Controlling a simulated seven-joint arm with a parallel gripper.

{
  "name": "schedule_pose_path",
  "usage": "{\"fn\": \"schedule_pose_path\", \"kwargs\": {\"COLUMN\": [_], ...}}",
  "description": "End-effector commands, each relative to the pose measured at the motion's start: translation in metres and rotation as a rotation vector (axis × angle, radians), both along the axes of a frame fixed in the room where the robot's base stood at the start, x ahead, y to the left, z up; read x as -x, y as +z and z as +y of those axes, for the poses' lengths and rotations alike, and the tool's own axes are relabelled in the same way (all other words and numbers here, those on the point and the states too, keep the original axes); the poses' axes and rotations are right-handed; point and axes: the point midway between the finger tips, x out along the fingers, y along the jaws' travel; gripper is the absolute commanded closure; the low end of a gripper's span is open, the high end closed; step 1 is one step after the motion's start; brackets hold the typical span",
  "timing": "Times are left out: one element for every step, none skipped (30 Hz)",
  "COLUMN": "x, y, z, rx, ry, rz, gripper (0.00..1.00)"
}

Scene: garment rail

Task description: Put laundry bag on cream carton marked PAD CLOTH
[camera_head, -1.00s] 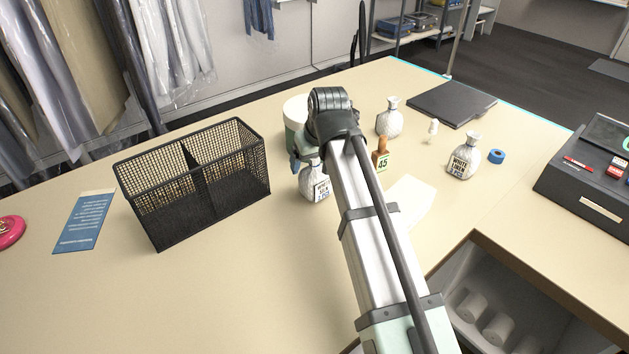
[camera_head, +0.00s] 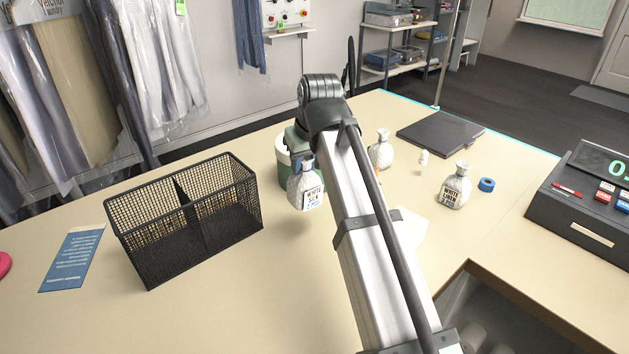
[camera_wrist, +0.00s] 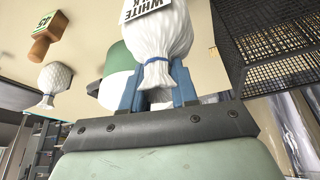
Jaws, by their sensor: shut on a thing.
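My gripper (camera_wrist: 157,95) is shut on the neck of a white laundry bag (camera_head: 307,192), just under its blue tie. The bag is lumpy, with a label reading WHITE and a partly legible second word. It hangs a little above the counter, right of the wire basket. It also shows in the wrist view (camera_wrist: 160,38), between the blue fingers. In the head view my arm hides most of the gripper. Two similar white bags stand on the counter, one behind my arm (camera_head: 381,152) and one farther right (camera_head: 455,188). I see no cream carton marked PAD CLOTH.
A black mesh basket (camera_head: 150,240) stands left of the held bag. A green and white tub (camera_head: 283,174) is close behind it. A wooden stamp marked 45 (camera_wrist: 45,38) stands nearby. A cash register (camera_head: 590,205) is at right.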

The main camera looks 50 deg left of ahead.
Motion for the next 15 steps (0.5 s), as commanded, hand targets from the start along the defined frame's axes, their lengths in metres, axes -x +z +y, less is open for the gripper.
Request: {"fn": "schedule_pose_path", "kwargs": {"x": [-0.004,-0.007,-0.012,-0.017,-0.023,-0.032,-0.039,-0.047,-0.058,-0.066,-0.073,-0.083,-0.089,-0.096,-0.103], "y": [0.004,0.006,0.007,0.01,0.013,0.018,0.023,0.028,0.036,0.042,0.048,0.057,0.063,0.069,0.077], "z": [-0.001,-0.003,-0.006,-0.008,-0.012,-0.017,-0.022,-0.029,-0.038,-0.046,-0.054,-0.067,-0.076,-0.086,-0.099], "rx": [0.001,0.001,0.003,0.003,0.003,0.004,0.003,0.004,0.005,0.006,0.005,0.007,0.008,0.007,0.009], "ry": [-0.006,-0.01,-0.018,-0.025,-0.034,-0.047,-0.06,-0.072,-0.09,-0.105,-0.119,-0.139,-0.153,-0.168,-0.187], "rz": [-0.003,-0.005,-0.006,-0.008,-0.009,-0.011,-0.013,-0.014,-0.016,-0.017,-0.019,-0.021,-0.022,-0.025,-0.026], "gripper": [1.0,1.0,1.0,1.0,1.0,1.0,1.0,1.0,1.0,1.0,1.0,1.0,1.0,1.0,1.0]}}
